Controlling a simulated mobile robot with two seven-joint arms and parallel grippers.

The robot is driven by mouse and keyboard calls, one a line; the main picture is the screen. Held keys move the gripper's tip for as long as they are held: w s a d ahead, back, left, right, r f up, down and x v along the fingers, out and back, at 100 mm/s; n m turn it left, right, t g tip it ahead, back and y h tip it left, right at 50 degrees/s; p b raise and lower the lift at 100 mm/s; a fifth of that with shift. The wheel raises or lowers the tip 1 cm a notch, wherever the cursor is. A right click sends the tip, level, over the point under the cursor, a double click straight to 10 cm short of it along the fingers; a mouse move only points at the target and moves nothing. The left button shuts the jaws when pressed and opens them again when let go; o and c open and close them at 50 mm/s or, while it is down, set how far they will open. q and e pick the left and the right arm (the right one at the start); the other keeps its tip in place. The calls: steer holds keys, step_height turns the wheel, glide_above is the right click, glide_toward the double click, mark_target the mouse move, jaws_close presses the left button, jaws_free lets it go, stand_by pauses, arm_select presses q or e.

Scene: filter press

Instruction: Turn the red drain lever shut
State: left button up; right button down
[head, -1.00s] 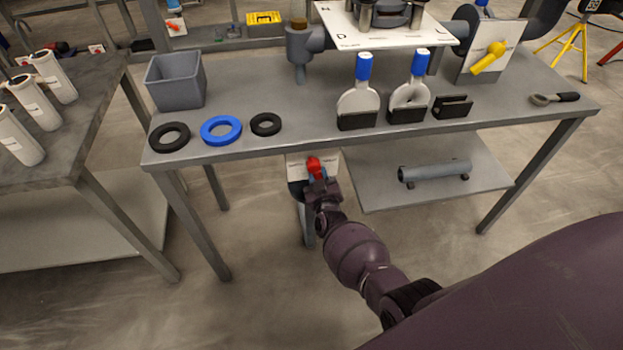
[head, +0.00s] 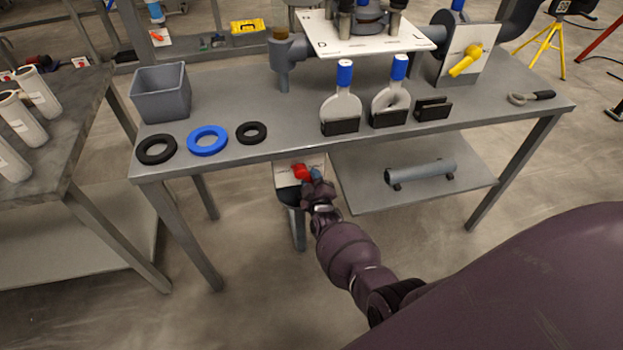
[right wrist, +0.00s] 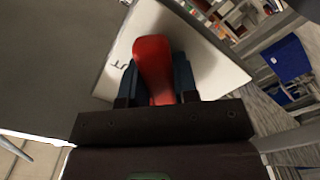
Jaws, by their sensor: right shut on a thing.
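The red drain lever (head: 300,171) is in front of a white plate (head: 285,174) below the front edge of the bench. My right gripper (head: 313,178) reaches it from below and is shut on it. In the right wrist view the red lever (right wrist: 154,68) stands between the two dark fingers (right wrist: 158,85), with its rounded end showing beyond them. The white plate (right wrist: 205,62) is behind it there. In the head view the lever points up and to the left. Its pivot is hidden. My left gripper is not in view.
The bench (head: 240,90) overhangs the lever, and its front leg (head: 190,240) stands to the left. A lower shelf (head: 440,187) with a grey cylinder (head: 420,172) is to the right. Black and blue rings (head: 207,141) lie on the bench top. The floor in front is open.

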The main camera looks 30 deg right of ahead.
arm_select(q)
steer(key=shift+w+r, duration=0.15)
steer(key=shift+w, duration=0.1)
arm_select(e)
steer(key=c, duration=0.9)
jaws_free()
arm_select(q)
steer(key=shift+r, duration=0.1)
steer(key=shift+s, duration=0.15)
